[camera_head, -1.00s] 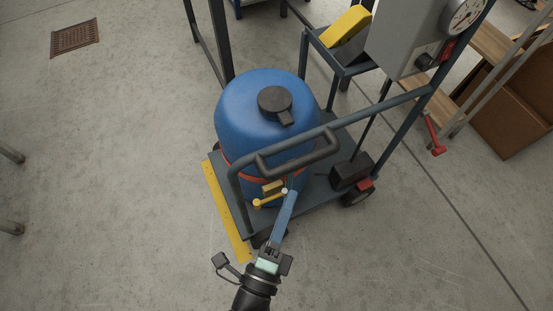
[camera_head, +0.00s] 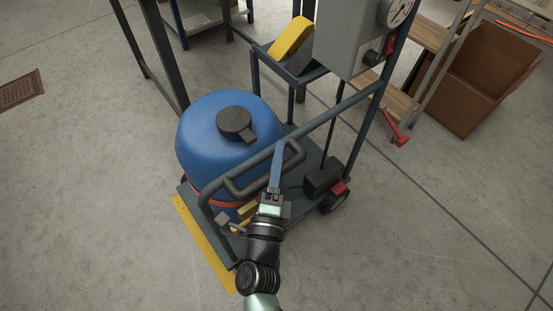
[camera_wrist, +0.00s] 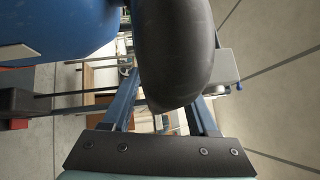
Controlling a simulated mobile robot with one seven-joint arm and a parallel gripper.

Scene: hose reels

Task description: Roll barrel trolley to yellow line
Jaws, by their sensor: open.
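The trolley (camera_head: 313,140) has a dark blue-grey tube frame and a flat deck. A blue barrel (camera_head: 207,143) with a black cap stands upright on the deck. A yellow line (camera_head: 203,243) lies on the floor along the deck's left edge. The trolley's black handle (camera_head: 240,188) faces me. My gripper (camera_head: 279,148) is open, its blue fingers reaching over the right part of the handle. In the wrist view the dark handle grip (camera_wrist: 175,50) looms close and hides part of the fingers. I cannot tell whether the fingers touch it.
A grey cabinet (camera_head: 345,38) with a gauge rises behind the trolley, near a tray holding a yellow block (camera_head: 292,38). A cardboard box (camera_head: 470,80) and a wooden shelf stand at the right. A floor drain (camera_head: 20,88) lies at the far left.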

